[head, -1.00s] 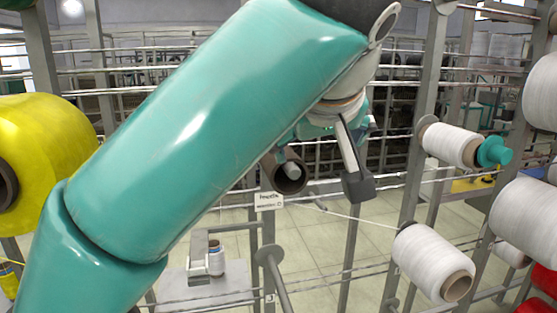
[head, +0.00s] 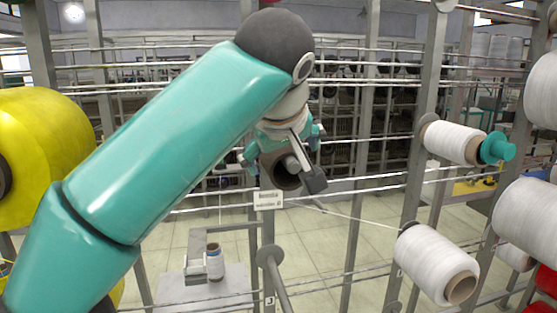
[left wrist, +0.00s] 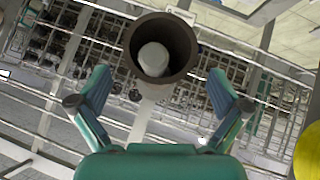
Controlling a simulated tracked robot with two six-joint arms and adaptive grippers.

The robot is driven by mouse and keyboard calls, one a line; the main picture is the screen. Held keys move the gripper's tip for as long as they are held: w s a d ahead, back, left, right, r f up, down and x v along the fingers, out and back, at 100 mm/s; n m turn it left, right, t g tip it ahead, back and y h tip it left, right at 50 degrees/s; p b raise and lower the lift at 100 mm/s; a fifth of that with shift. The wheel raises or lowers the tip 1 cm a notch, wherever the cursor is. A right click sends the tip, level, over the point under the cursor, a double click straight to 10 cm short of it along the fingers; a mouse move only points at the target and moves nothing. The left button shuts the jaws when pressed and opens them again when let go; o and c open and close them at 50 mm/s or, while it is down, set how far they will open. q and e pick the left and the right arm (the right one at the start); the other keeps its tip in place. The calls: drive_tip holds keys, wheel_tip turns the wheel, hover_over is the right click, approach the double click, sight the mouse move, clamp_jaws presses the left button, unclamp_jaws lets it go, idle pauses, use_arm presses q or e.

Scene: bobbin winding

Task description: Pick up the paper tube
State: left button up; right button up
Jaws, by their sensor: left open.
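The paper tube (head: 286,181) is a brown-grey hollow tube whose open end faces me, on a rack post in the middle of the head view. In the left wrist view, the tube (left wrist: 186,60) shows its dark open mouth with a pale rounded peg inside. My left gripper (head: 281,145) is open and empty above and around the tube's near end in the head view. In the left wrist view, the fingers of that gripper (left wrist: 160,80) stand spread on either side of the tube, apart from it. My right gripper is not in view.
A white label (head: 268,200) is just below the tube. White thread bobbins (head: 436,264) sit on pegs to the right, with a thread running left from one. A large yellow bobbin (head: 48,140) is at the left. A bare peg (head: 276,280) sticks out below.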

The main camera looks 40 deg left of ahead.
sight(283, 178)
use_arm(q)
drive_tip(key=x, duration=0.5)
drive_tip(key=shift+s, duration=0.1)
drive_tip(key=shift+c, duration=0.4)
drive_tip(key=c, duration=1.2)
drive_tip(key=shift+r, duration=0.2)
